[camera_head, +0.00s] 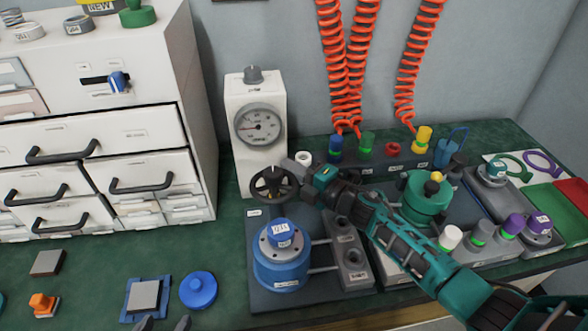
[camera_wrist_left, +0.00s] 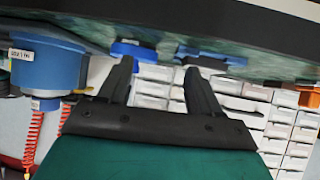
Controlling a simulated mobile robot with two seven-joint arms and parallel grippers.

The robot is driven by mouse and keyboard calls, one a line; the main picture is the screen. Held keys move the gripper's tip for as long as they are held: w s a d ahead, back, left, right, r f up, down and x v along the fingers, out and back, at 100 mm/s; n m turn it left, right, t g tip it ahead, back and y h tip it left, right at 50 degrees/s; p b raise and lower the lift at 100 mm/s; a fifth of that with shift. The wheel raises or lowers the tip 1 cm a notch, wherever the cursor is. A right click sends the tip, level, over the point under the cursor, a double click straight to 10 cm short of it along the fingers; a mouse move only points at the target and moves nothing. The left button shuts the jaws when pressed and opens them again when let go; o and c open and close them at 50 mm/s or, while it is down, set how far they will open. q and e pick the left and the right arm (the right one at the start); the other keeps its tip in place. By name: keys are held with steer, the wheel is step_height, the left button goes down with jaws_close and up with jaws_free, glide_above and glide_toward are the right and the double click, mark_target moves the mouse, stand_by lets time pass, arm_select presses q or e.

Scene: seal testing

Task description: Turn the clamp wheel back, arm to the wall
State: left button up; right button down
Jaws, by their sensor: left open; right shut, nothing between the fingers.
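The black clamp wheel (camera_head: 273,184) sits on its post in front of the white gauge box, above the blue cylinder (camera_head: 281,262) with its labelled blue cap (camera_head: 281,233). My right arm reaches in from the lower right. Its gripper (camera_head: 293,184) is shut and empty at the right side of the wheel; I cannot tell whether it touches the rim. The left gripper (camera_head: 164,325) shows only its fingertips at the bottom edge. It is open and empty, also in the left wrist view (camera_wrist_left: 160,72), where the blue cylinder (camera_wrist_left: 46,68) appears upside down.
The white gauge box (camera_head: 262,132) stands behind the wheel. A white drawer cabinet (camera_head: 190,90) is at left. A blue round lid (camera_head: 198,290) and a grey square block (camera_head: 143,296) lie near the left gripper. A green fixture (camera_head: 426,200) stands right, under red coiled hoses (camera_head: 345,65).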

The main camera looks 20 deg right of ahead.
stand_by(0.4)
steer(key=p+v, duration=0.1)
steer(key=v, duration=1.1)
steer(key=shift+s+d+p, duration=0.25)
steer(key=shift+s+p, duration=0.05)
steer(key=shift+s, duration=0.05)
arm_select(q)
steer(key=shift+s+r, duration=0.15)
steer(key=shift+r, duration=0.6)
